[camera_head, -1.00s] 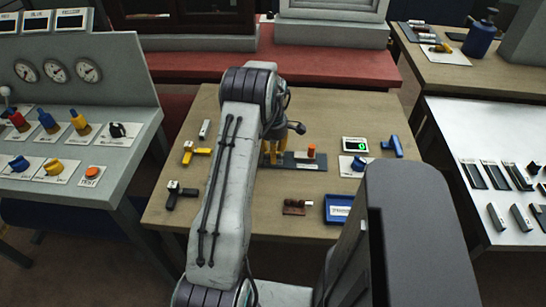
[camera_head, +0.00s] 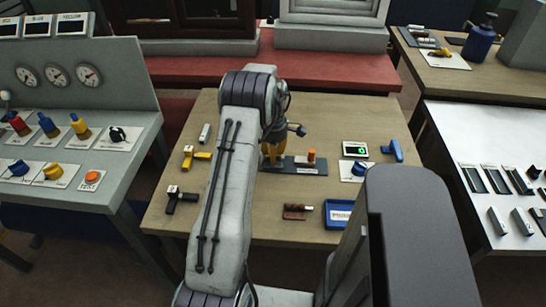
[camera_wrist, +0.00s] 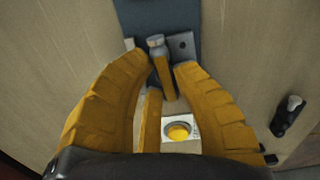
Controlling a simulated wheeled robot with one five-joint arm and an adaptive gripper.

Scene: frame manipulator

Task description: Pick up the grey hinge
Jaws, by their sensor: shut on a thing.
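In the wrist view, the grey hinge (camera_wrist: 181,46) shows as a small grey plate with a dark hole, beside an upright pin with a grey head (camera_wrist: 156,42). It lies at the end of a dark blue-grey board (camera_wrist: 158,16). My gripper (camera_wrist: 160,62), with yellow fingers, is closed in around the hinge and holds it; the fingers hide part of it. In the head view my gripper (camera_head: 273,155) is low at the left end of the dark board (camera_head: 308,170), mostly behind my arm. The hinge cannot be made out there.
An orange-topped part (camera_head: 311,156) stands on the board close to the right of my gripper. Yellow (camera_head: 194,155) and black (camera_head: 180,199) parts lie left.

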